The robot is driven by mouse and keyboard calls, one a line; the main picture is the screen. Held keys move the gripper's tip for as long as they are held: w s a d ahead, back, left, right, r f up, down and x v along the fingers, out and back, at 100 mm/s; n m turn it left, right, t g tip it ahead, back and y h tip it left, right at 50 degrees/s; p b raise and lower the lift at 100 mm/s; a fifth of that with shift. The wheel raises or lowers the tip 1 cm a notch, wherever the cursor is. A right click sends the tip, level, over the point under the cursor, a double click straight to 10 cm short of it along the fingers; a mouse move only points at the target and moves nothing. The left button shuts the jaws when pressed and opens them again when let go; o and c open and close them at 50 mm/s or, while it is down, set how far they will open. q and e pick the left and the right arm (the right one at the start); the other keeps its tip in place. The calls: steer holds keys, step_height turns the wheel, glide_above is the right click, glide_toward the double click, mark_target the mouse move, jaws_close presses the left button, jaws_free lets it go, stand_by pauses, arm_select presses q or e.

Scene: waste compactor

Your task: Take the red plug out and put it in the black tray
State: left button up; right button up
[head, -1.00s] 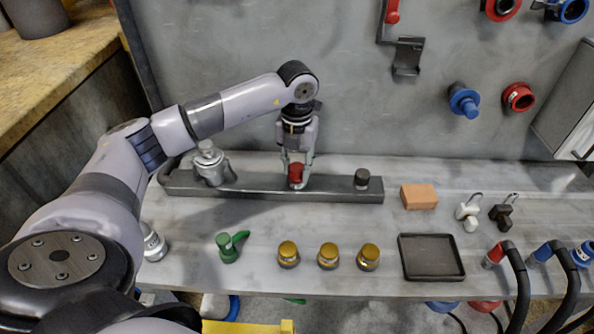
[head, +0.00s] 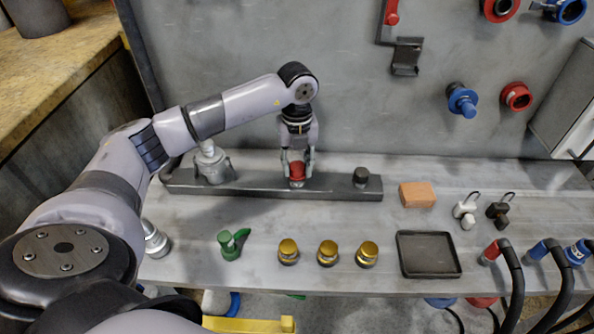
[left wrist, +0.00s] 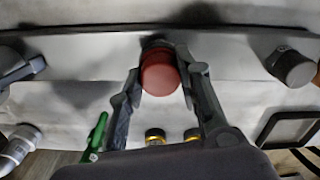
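The red plug (head: 297,172) stands upright on the long dark rail (head: 335,190) on the bench. My left gripper (head: 298,168) points down over it, with one finger on each side of the plug. In the left wrist view the red plug (left wrist: 160,77) fills most of the space between the fingers of my left gripper (left wrist: 163,70). I cannot tell whether both fingers press on it. The black tray (head: 430,273) lies empty on the bench at the right front. My right gripper is not in view.
A grey fitting (head: 211,165) and a dark knob (head: 361,178) stand on the rail either side of the plug. Several brass caps, a green valve (head: 231,243) and an orange block (head: 417,194) stand on the bench. Hoses are at the right front.

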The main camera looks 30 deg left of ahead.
arm_select(q)
steer(key=o, duration=0.5)
steer(key=shift+c, duration=0.4)
steer(key=m+b, duration=0.1)
steer(key=m, duration=0.2)
steer(key=shift+m, duration=1.2)
steer(key=m+b, duration=0.1)
steer(key=m, duration=0.2)
steer(key=shift+m, duration=0.3)
steer(key=m+b, duration=0.1)
steer(key=m, duration=0.4)
steer(key=shift+m+b, duration=0.4)
steer(key=m+b, duration=0.1)
steer(key=m, duration=0.5)
